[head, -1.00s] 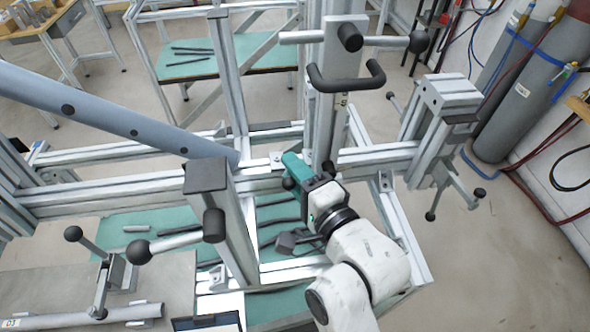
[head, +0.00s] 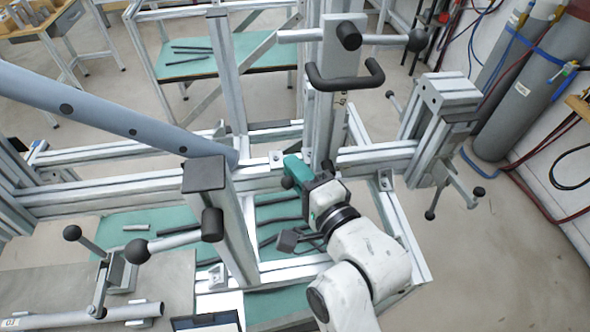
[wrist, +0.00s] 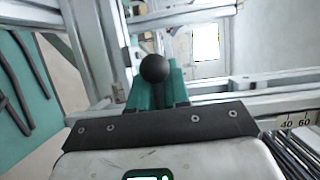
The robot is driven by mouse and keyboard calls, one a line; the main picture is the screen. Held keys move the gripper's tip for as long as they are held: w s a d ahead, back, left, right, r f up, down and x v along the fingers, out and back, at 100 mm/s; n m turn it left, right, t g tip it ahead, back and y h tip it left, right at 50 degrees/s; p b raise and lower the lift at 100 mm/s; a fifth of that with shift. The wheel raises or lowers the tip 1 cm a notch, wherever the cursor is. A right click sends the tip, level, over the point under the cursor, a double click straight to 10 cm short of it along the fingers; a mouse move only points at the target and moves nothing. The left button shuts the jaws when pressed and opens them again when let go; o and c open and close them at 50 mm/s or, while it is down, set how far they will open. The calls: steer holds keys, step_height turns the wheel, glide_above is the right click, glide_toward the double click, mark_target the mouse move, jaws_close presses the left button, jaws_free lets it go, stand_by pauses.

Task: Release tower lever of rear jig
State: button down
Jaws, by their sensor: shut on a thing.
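My gripper (head: 299,173) has teal fingers and is low beside the rear tower (head: 342,75), just above the horizontal rail. In the wrist view my gripper (wrist: 155,88) is shut on a lever knob (wrist: 155,68), a black ball that shows between and above the teal fingers. The lever's shaft is hidden by the fingers. The rear tower is an upright aluminium post with a black U-shaped handle (head: 345,80). At its top is a horizontal bar ending in a black ball (head: 419,41).
A nearer post (head: 222,215) with its own ball-ended lever (head: 138,251) stands left of my arm. A thick blue-grey tube (head: 110,115) slants across the left. A clamp block (head: 445,110) stands on the right. Grey gas cylinders (head: 525,90) stand by the wall.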

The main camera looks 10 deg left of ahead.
steer(key=shift+s+a, duration=0.15)
steer(key=shift+a, duration=0.15)
steer(key=shift+w+d+r+m+t+y+p, duration=0.2)
steer(key=shift+r+m+t+p, duration=0.45)
steer(key=shift+m, duration=0.85)
steer(key=shift+s+d+r+m+t+y+p, duration=0.15)
steer(key=shift+d+r+m+t+p, duration=0.15)
steer(key=shift+r+m+p, duration=0.95)
steer(key=shift+w+d+r+m+t+y+p, duration=0.2)
steer(key=shift+r+m+t+p, duration=0.3)
steer(key=shift+m, duration=1.25)
steer(key=shift+f, duration=0.15)
steer(key=shift+d, duration=0.15)
